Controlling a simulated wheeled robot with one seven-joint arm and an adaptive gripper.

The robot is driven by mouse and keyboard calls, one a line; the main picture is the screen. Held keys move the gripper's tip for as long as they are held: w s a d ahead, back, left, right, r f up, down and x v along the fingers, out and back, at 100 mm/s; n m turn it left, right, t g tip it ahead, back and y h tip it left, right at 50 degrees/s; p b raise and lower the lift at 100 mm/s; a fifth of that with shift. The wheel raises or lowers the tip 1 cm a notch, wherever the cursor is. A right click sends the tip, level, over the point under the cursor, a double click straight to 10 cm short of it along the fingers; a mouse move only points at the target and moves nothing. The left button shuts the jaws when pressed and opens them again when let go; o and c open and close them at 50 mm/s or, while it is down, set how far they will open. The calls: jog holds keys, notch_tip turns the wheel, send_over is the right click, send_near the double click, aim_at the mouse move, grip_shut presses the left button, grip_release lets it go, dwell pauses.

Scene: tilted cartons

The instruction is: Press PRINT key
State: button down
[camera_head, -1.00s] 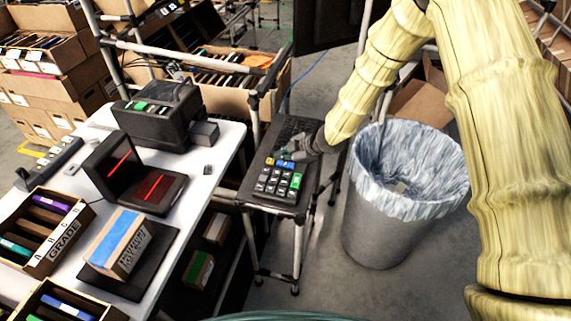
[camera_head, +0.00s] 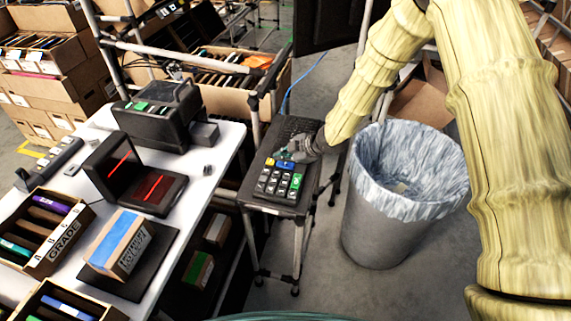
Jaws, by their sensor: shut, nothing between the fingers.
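A black keypad (camera_head: 277,187) with grey, blue, yellow and green keys lies on a small dark stand. Its key labels are too small to read, so I cannot tell which key is PRINT. My gripper (camera_head: 285,155) is shut and empty at the far edge of the keypad, close to the blue and yellow keys. I cannot tell whether its tip touches a key. The gripper hides part of the keypad's far end. A black printer-like device (camera_head: 160,115) with green and white buttons stands on the white table to the left.
The white table (camera_head: 218,172) holds a red-lined scanner (camera_head: 152,187), a carton with blue tape (camera_head: 118,243) and a box marked GRADE (camera_head: 62,245). A lined grey bin (camera_head: 375,235) stands right of the stand. Metal tubing rises behind.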

aim_at(284, 166)
jog(key=shift+f, duration=0.2)
jog(key=shift+f, duration=0.25)
jog(key=shift+f+b, duration=0.4)
jog(key=shift+b, duration=0.05)
dwell(0.8)
jog(key=shift+r, duration=0.15)
jog(key=shift+r+p, duration=0.6)
jog(key=shift+r, duration=0.15)
jog(key=shift+r+p, duration=1.8)
jog(key=shift+r, duration=0.7)
jog(key=shift+f, duration=0.1)
